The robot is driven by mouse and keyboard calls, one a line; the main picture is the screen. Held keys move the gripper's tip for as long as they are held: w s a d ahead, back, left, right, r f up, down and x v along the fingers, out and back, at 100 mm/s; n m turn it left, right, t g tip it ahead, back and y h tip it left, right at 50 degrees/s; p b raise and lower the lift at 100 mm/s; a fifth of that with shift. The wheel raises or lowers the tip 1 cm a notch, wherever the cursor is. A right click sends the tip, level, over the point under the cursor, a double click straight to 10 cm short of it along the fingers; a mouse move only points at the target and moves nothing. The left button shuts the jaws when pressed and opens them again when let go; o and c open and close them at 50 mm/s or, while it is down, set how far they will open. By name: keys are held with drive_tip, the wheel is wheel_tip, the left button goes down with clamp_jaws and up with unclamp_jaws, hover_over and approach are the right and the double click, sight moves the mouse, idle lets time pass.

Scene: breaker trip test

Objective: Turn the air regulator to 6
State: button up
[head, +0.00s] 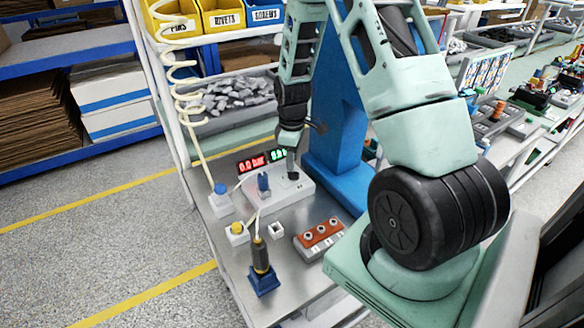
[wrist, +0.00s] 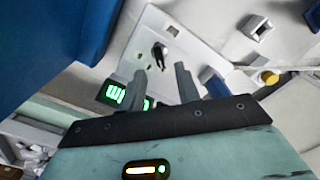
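A blue knob on a white block (head: 220,190) stands at the bench's left edge under a coiled hose; it looks like the air regulator. The red display (head: 251,163) beside it reads 0.0 bar. A second blue knob (head: 264,183) sits on a white panel (head: 298,190). My gripper (head: 291,165) is over this panel. In the wrist view my gripper (wrist: 201,86) has two grey fingers standing apart with nothing visibly held. A blue part (wrist: 213,83) shows beside or behind the right finger; contact cannot be told. The panel carries a black switch (wrist: 159,55).
A green display (head: 279,154) stands behind the panel. A yellow button box (head: 237,232), a white square socket (head: 277,231), an orange-topped block (head: 319,238) and a tool in a blue stand (head: 263,280) are in front. A blue column (head: 338,120) rises behind.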

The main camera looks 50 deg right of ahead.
sight(293, 176)
drive_tip(key=shift+f+p, duration=0.45)
drive_tip(key=shift+f, duration=2.15)
clamp_jaws()
